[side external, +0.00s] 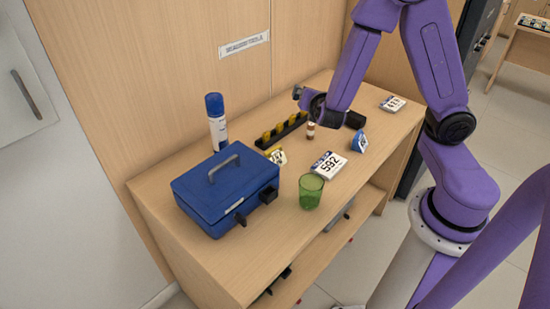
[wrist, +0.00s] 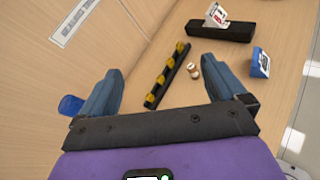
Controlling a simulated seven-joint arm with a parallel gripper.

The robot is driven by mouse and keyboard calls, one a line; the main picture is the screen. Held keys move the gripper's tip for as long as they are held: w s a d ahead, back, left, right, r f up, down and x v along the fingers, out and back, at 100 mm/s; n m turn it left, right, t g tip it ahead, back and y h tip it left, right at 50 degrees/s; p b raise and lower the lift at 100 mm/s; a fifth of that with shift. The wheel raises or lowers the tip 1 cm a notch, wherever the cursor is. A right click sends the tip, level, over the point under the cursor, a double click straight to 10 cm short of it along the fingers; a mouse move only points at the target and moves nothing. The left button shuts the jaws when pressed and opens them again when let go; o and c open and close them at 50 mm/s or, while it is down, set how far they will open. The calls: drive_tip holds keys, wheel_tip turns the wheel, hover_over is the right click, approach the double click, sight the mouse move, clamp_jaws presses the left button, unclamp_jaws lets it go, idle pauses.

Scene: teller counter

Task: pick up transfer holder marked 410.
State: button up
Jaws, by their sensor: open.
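I cannot read 410 on any holder in these frames. A blue holder (side external: 360,142) with a white label stands at the right of the counter; it also shows in the wrist view (wrist: 261,62). A flat white holder marked 592 (side external: 330,164) lies near the counter's front. Another white numbered holder (side external: 392,103) lies at the far right. My gripper (side external: 308,98) is above the back of the counter, open and empty, its fingers spread in the wrist view (wrist: 158,68).
A blue cash box (side external: 226,190), a blue-capped bottle (side external: 217,128) and a green cup (side external: 311,192) stand at the left and front. A black rack with yellow pieces (side external: 268,143), a small brown-white bottle (side external: 311,131) and a black tray (wrist: 232,35) are near my gripper.

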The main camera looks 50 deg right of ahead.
drive_tip(key=w+f+n+t+y, duration=0.1)
drive_tip(key=w+f+n+t, duration=0.1)
drive_tip(key=w+f+n, duration=0.15)
drive_tip(key=n+t+y, duration=0.2)
drive_tip(key=n+y, duration=0.5)
drive_tip(key=n, duration=0.1)
hover_over(274, 151)
drive_tip(key=s, duration=0.4)
wheel_tip(274, 151, down, 10)
drive_tip(key=shift+y, duration=0.3)
drive_tip(key=shift+a+f, duration=0.15)
drive_tip(key=shift+f, duration=2.05)
wheel_tip(274, 151, down, 2)
drive_tip(key=shift+f, duration=0.15)
drive_tip(key=shift+x, duration=1.05)
drive_tip(key=shift+w+f, duration=0.3)
drive_tip(key=shift+w+r, duration=0.1)
drive_tip(key=c, duration=1.2)
